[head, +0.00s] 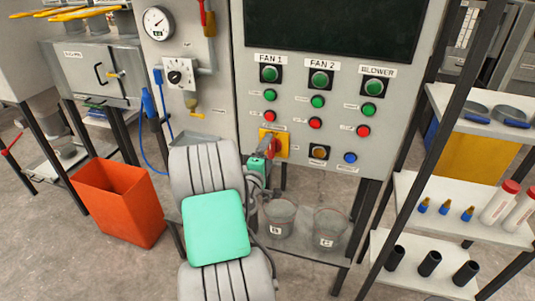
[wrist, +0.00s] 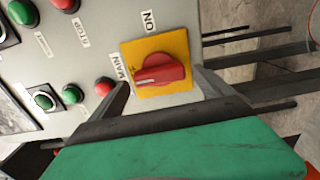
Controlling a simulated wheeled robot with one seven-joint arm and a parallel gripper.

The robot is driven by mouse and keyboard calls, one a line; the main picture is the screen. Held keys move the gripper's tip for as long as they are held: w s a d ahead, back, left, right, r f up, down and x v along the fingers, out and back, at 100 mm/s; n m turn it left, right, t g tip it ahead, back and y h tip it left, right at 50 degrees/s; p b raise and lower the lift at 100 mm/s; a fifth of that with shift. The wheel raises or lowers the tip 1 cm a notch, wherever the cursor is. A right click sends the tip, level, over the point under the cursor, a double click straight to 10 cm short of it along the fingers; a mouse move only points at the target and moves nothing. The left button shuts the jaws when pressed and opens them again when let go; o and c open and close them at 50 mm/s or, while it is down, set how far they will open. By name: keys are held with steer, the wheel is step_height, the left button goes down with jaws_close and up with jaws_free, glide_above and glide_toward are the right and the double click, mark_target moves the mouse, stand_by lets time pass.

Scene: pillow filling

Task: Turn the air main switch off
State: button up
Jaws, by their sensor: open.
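The main switch is a red rotary knob (wrist: 160,74) on a square yellow plate (wrist: 178,44) on the grey panel. In the wrist view the labels "MAIN" and "ON" show beside the plate. In the head view the yellow plate (head: 283,146) is low on the panel, partly hidden by my gripper (head: 265,150). In the wrist view my gripper (wrist: 161,78) is open, with one dark finger on each side of the knob. I cannot tell whether the fingers touch it.
Green and red buttons (head: 317,101) sit close beside the switch. A gauge and a black dial (head: 180,72) are at left. An orange bin (head: 119,201) and two buckets (head: 279,217) stand below. A shelf rack (head: 450,207) is at right.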

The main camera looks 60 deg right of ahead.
steer(key=s+a+b, duration=0.1)
steer(key=a+b, duration=0.1)
steer(key=a, duration=0.5)
steer(key=shift+a, duration=0.3)
